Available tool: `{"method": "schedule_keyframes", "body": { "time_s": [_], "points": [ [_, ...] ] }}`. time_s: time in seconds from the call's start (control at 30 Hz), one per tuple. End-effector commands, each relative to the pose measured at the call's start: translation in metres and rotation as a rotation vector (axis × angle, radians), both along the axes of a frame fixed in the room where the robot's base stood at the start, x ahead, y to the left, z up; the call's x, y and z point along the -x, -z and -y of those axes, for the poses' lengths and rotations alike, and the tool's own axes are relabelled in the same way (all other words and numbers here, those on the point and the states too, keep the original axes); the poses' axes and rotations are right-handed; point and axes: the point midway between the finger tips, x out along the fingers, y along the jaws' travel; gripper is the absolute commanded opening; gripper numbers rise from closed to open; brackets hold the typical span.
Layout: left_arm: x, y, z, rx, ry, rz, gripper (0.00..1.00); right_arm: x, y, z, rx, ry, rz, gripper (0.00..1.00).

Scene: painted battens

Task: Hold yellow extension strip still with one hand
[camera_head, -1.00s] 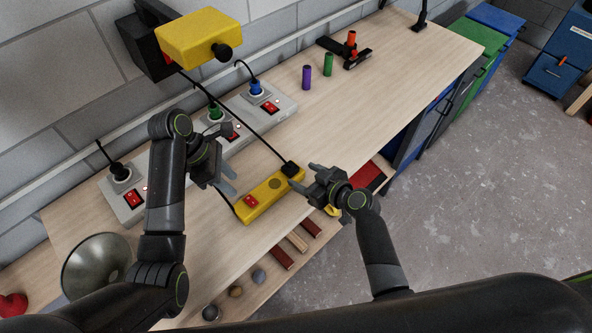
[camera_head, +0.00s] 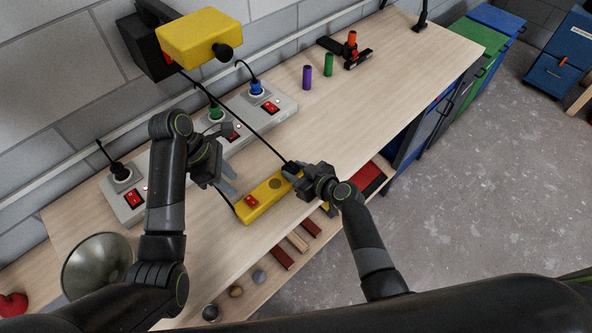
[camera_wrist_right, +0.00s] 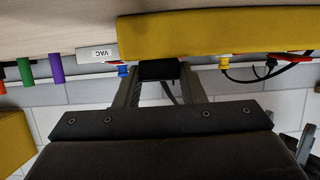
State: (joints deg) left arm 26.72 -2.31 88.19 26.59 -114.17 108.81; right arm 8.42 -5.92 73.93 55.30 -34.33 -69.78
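The yellow extension strip (camera_head: 262,196) lies on the bench near its front edge. It has a red switch (camera_head: 251,201) at its near end and a round socket in the middle. A black plug (camera_wrist_right: 159,70) with a cable is at its far right end. My right gripper (camera_head: 293,171) is at that end, its fingers on both sides of the plug; whether they touch it I cannot tell. The strip's yellow side (camera_wrist_right: 215,35) shows beyond the fingers in the right wrist view. My left gripper (camera_head: 229,180) is open and empty, just left of the strip, apart from it.
A grey power strip (camera_head: 240,125) with several plugs runs along the wall. Purple (camera_head: 307,77) and green (camera_head: 328,64) cylinders stand farther back. A metal bowl-shaped shade (camera_head: 97,265) is at the left.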

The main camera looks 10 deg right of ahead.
Motion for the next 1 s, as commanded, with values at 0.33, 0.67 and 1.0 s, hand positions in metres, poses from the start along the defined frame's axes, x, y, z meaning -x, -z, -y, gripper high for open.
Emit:
{"method": "schedule_keyframes", "body": {
  "time_s": [0.33,0.67,1.0],
  "points": [
    [0.0,0.0,0.0,0.0,0.001,0.002,0.27,0.0,0.0,0.0,0.0,0.0,0.0,0.04],
    [0.004,0.002,-0.005,0.055,0.238,0.174,0.0,0.0,0.0,0.0,0.0,0.001,0.0,0.04],
    [0.012,0.0,-0.013,0.108,0.697,0.529,0.0,0.0,0.0,0.0,0.002,0.001,0.0,0.04]
  ]
}}
